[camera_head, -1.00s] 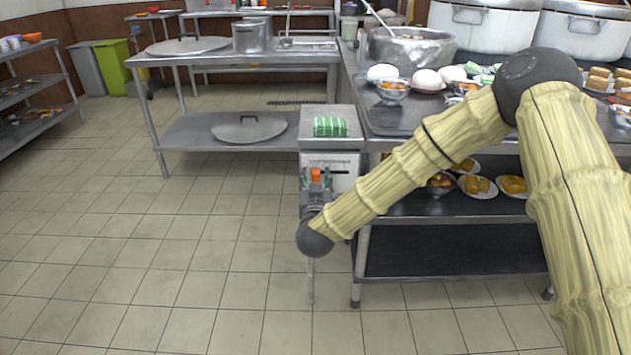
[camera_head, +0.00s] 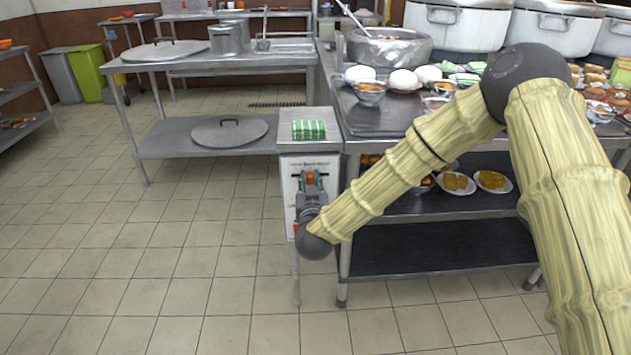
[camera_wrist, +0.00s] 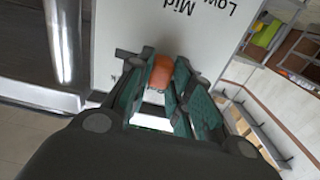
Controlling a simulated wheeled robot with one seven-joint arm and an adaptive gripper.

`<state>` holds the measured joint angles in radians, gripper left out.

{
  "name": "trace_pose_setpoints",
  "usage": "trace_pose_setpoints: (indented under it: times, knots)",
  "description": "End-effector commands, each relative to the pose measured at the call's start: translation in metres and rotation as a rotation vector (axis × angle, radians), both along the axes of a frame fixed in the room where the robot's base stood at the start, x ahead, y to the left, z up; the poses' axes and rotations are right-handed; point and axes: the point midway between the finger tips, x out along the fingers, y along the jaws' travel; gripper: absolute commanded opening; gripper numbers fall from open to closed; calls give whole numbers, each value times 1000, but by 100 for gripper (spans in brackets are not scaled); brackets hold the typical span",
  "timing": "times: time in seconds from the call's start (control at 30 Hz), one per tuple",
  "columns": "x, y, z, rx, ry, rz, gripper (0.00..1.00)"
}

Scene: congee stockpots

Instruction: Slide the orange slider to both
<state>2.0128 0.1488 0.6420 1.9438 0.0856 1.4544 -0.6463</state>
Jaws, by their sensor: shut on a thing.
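The orange slider (camera_head: 309,178) sits on the front of a white panel (camera_head: 291,197) on a narrow stand. My gripper (camera_head: 311,187) is at the panel front, with its fingers on either side of the slider. In the wrist view the slider (camera_wrist: 162,72) shows between the green-padded fingertips of my gripper (camera_wrist: 160,82), which are shut on it. The panel (camera_wrist: 140,30) carries printed words, "Mid" and "Low", upside down in that view. Any mark reading "both" is not legible. My arm and gripper hide part of the panel's lower half.
A green-striped bundle (camera_head: 309,129) lies on top of the stand. A steel table (camera_head: 385,125) with bowls and buns stands close on the right, and a table with a round lid (camera_head: 229,131) on the left. The tiled floor in front is clear.

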Motion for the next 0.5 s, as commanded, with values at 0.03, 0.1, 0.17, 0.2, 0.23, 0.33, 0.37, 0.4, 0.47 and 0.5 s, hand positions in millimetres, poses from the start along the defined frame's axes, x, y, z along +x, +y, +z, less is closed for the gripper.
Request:
trace_pose_setpoints:
  times: [0.03,0.1,0.17,0.2,0.23,0.33,0.37,0.4,0.47,0.5]
  knots:
    - [0,4,1,-2,-1,9,0]
    - [0,7,1,-1,0,14,0]
    - [0,7,0,0,0,14,0]
    - [0,7,0,0,0,14,0]
    - [0,7,1,0,-1,14,0]
    - [0,6,1,0,-1,13,27]
    - [0,6,1,0,-1,13,32]
    - [0,6,1,0,-1,13,39]
    - [0,6,1,0,-1,13,43]
    - [0,6,0,0,-1,12,43]
